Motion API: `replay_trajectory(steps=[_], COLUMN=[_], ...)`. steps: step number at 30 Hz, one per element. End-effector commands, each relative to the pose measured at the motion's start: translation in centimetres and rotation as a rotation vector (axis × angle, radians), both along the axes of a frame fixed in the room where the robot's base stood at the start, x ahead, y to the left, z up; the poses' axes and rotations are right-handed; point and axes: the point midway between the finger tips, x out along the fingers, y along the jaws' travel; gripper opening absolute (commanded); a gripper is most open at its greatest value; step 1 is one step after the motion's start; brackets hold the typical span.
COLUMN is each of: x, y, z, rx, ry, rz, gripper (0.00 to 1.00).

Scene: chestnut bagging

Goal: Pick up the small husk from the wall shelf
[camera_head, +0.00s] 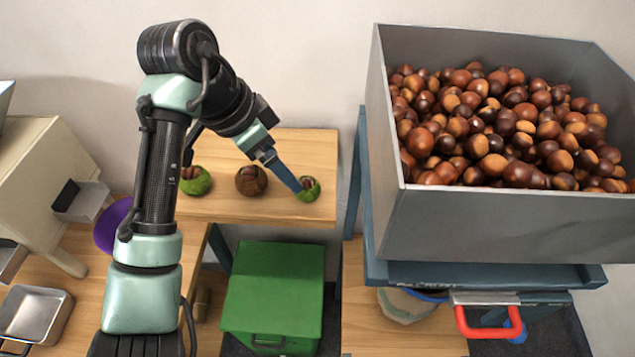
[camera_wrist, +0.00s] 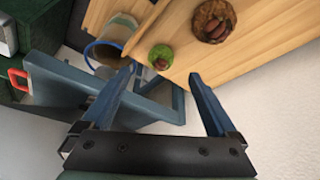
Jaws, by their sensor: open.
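The small husk (camera_head: 313,186) is green with a brown nut showing, at the right end of the wooden wall shelf (camera_head: 300,148). It also shows in the wrist view (camera_wrist: 160,54), just beyond the fingertips and roughly between them. My gripper (camera_head: 297,186) is open, with its blue fingers reaching down to the left side of the small husk. In the wrist view my gripper (camera_wrist: 163,72) has both fingers spread and nothing between them. I cannot tell whether a finger touches the husk.
A larger brown husk (camera_head: 251,181) and a green husk (camera_head: 195,181) sit left along the shelf. A grey hopper full of chestnuts (camera_head: 470,232) stands close to the right on a blue frame (camera_head: 358,165). A green box (camera_head: 275,290) is below the shelf.

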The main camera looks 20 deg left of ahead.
Motion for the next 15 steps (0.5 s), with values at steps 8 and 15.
replay_trajectory(steps=[8, 15], x=[1.2, 2.3], y=[-0.9, -1.8], z=[-3.3, -5.1], rx=[0.000, 0.000], ry=[0.000, 0.002], rz=[0.001, 0.001], gripper=[0.94, 0.94])
